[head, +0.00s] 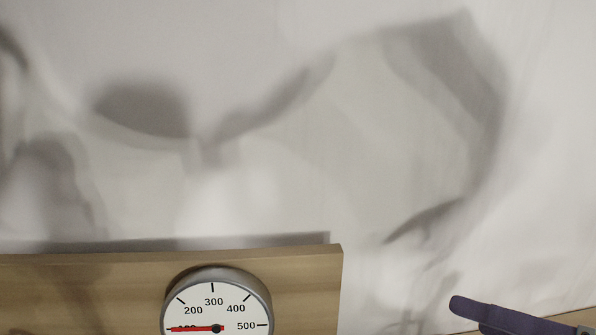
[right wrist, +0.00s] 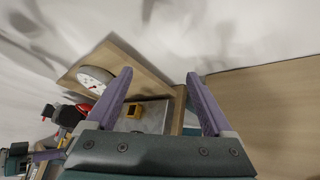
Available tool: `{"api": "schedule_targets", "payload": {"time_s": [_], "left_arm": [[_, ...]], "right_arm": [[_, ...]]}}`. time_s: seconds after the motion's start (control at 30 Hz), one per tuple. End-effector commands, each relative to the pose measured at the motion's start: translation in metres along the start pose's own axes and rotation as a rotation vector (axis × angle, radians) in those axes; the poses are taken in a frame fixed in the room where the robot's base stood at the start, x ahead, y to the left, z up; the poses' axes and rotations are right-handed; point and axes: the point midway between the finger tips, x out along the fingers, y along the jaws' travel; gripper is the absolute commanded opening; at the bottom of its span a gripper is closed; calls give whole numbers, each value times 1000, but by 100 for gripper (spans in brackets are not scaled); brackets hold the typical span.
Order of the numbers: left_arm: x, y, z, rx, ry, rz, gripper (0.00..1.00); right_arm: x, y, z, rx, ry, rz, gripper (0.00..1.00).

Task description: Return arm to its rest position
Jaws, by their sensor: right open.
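My right gripper (head: 500,316) shows at the bottom right of the head view, where one purple finger reaches in from the edge. In the right wrist view my right gripper (right wrist: 160,74) shows both purple fingers spread wide apart. The gap between them is empty and neither finger holds anything.
A round pressure gauge (head: 213,304) with a red needle is on a wooden board (head: 308,285), left of the right gripper. In the wrist view, a red object (right wrist: 84,108) and a small orange-yellow box (right wrist: 135,110) lie beyond the fingers. A wide wooden surface (right wrist: 270,95) is at right.

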Motion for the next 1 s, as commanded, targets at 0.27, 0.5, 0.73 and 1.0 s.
{"api": "schedule_targets", "payload": {"time_s": [0.27, 0.5, 0.73, 1.0], "left_arm": [[0, 2, 0, -6, 1, 6, 0], [0, 3, -1, -9, 1, 8, 0], [0, 3, 0, -9, 1, 8, 0], [0, 2, 0, -5, 0, 4, 0]], "right_arm": [[-59, -55, 15, 828, -352, -508, 86], [-131, -73, 0, 1259, -679, -779, 86], [-196, -70, -17, 1490, -978, -952, 86], [-174, -51, -73, 1814, -972, -964, 86]]}}
